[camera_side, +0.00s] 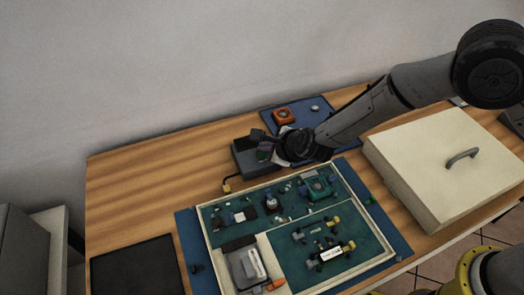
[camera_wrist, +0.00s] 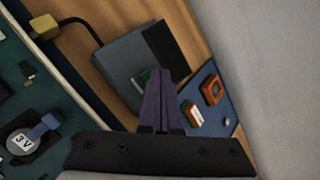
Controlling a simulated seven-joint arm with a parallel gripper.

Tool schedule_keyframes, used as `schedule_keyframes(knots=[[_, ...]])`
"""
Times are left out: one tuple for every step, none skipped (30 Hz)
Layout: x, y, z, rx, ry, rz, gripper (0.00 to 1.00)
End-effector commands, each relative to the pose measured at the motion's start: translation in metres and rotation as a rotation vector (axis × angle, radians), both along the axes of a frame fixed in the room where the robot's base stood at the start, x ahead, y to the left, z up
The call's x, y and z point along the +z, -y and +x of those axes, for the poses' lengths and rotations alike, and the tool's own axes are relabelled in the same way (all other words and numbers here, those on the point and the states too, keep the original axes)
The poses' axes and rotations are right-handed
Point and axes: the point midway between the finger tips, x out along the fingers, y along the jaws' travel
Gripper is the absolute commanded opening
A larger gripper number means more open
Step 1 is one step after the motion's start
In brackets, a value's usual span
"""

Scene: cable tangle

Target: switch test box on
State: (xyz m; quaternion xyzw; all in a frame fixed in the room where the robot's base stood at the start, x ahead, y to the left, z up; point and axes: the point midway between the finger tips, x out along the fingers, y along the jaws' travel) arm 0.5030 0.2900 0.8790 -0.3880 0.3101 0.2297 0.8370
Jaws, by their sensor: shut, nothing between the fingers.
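The test box appears to be the dark grey box (camera_wrist: 128,62) with a black panel (camera_wrist: 166,46) on its right part in the wrist view. In the side view the box (camera_side: 243,163) stands behind the parts tray, partly hidden by my gripper. A black cable (camera_wrist: 84,24) runs from it to a yellow plug (camera_wrist: 44,27). My gripper (camera_wrist: 163,76) is shut and empty, its purple fingertips over the near edge of the box. A small green part (camera_wrist: 145,75) shows beside the fingertips, partly covered. I cannot tell the switch position or whether the fingertips touch.
The parts tray (camera_side: 205,237) with green boards lies in front. A blue mat (camera_side: 268,107) behind holds an orange part (camera_side: 283,116). A large cream lidded box (camera_side: 440,160) stands at right. A black pad (camera_side: 135,270) lies at front left.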

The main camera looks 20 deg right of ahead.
Motion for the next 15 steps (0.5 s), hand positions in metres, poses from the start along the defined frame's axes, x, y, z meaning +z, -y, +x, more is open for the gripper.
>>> schedule_keyframes(knots=[[-0.0022, 0.0002, -0.0001, 0.0, 0.0, -0.001, 0.0], [-0.0032, 0.0002, -0.0001, 0.0, 0.0, -0.001, 0.0], [-0.0043, 0.0, 0.0, 0.001, 0.0, -0.001, 0.0], [-0.005, -0.0001, 0.0001, 0.001, 0.001, 0.0, 0.0], [-0.0055, -0.0002, 0.0002, 0.001, 0.001, 0.001, 0.0], [-0.0061, -0.0001, 0.0002, 0.001, 0.001, 0.001, 0.0], [-0.0062, -0.0001, 0.0002, 0.001, 0.001, 0.001, 0.0], [-0.0062, -0.0001, 0.0002, 0.001, 0.001, 0.001, 0.0], [-0.0062, -0.0001, 0.0002, 0.001, 0.001, 0.001, 0.0], [-0.0063, 0.0, 0.0002, 0.001, 0.001, 0.001, 0.0], [-0.0063, -0.0001, 0.0001, 0.0, 0.0, 0.0, 0.0], [-0.0064, 0.0, 0.0001, 0.0, 0.0, 0.0, 0.0], [-0.0064, 0.0, 0.0001, 0.0, 0.0, 0.0, 0.0], [-0.0064, 0.0001, 0.0, 0.0, 0.0, 0.0, 0.0], [-0.0063, 0.0, 0.0, 0.0, 0.0, 0.0, 0.0]])
